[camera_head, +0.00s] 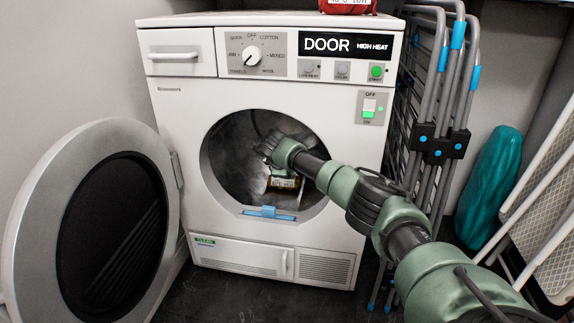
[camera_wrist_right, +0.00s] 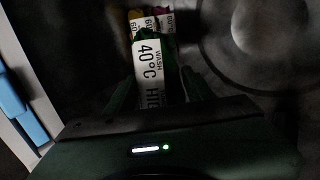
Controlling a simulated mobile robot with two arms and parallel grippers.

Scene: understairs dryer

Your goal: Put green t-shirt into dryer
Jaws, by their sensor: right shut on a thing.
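The white dryer (camera_head: 170,110) stands ahead with its round door (camera_head: 150,140) swung wide open to the left. My right arm reaches through the opening, and my right gripper (camera_head: 268,152) is inside the drum (camera_head: 225,150). Most of the shirt is hidden by the gripper and the dark drum. I cannot tell whether it touches the drum. My left gripper is not in view.
Yellow (camera_wrist_right: 140,22) and red (camera_wrist_right: 167,20) labelled bundles lie deeper in the drum. A blue latch (camera_head: 268,212) sits at the opening's lower rim. A folded drying rack (camera_head: 435,140) stands close on the right. A red bundle (camera_head: 345,5) is on top of the dryer.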

